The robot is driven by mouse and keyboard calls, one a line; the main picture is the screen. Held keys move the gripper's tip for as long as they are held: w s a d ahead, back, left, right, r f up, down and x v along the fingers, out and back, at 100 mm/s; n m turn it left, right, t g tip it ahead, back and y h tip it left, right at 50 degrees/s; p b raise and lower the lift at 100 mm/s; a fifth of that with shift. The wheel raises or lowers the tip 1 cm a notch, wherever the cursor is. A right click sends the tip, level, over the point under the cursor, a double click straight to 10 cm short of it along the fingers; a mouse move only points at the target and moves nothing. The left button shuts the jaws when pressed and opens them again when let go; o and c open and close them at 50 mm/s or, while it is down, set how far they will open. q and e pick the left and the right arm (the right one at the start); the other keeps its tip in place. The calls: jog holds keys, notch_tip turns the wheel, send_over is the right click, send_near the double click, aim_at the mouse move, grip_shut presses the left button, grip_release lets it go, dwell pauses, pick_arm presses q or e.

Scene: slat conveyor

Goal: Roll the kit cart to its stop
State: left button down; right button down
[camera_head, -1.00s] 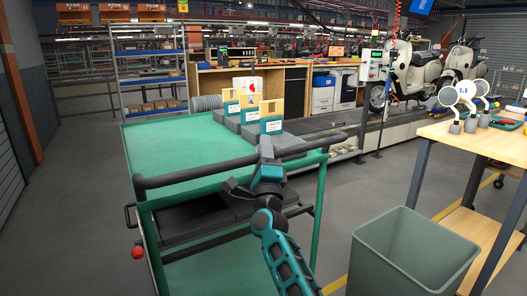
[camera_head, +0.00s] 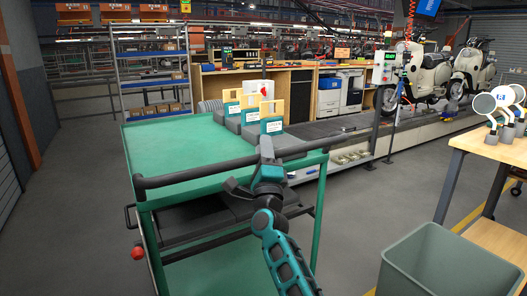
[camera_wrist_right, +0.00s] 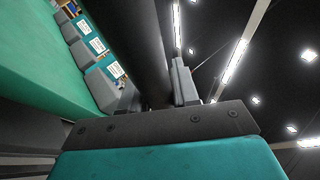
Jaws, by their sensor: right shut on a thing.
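The kit cart (camera_head: 185,158) stands ahead of me, with a green top, a lower shelf and a dark push bar (camera_head: 215,170) along its near edge. My right gripper (camera_head: 267,160) is shut on the push bar, right of its middle. The right wrist view shows the bar (camera_wrist_right: 140,45) running between the fingers (camera_wrist_right: 155,90). Several grey bins with teal and yellow kits (camera_head: 271,122) sit at the cart's far right side. My left gripper is not in view. I cannot make out a stop for the cart.
A slat conveyor (camera_head: 345,122) with cream scooters (camera_head: 420,75) runs behind the cart to the right. A grey-green bin (camera_head: 450,265) and a wooden-topped workbench (camera_head: 490,148) stand at right. A shelf rack (camera_head: 150,75) is at the back. Grey floor is open at left.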

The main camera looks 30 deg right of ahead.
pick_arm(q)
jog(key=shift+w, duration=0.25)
pick_arm(e)
jog(key=shift+w, duration=0.25)
jog(key=c, duration=0.9)
grip_release()
jog(key=shift+f, duration=0.1)
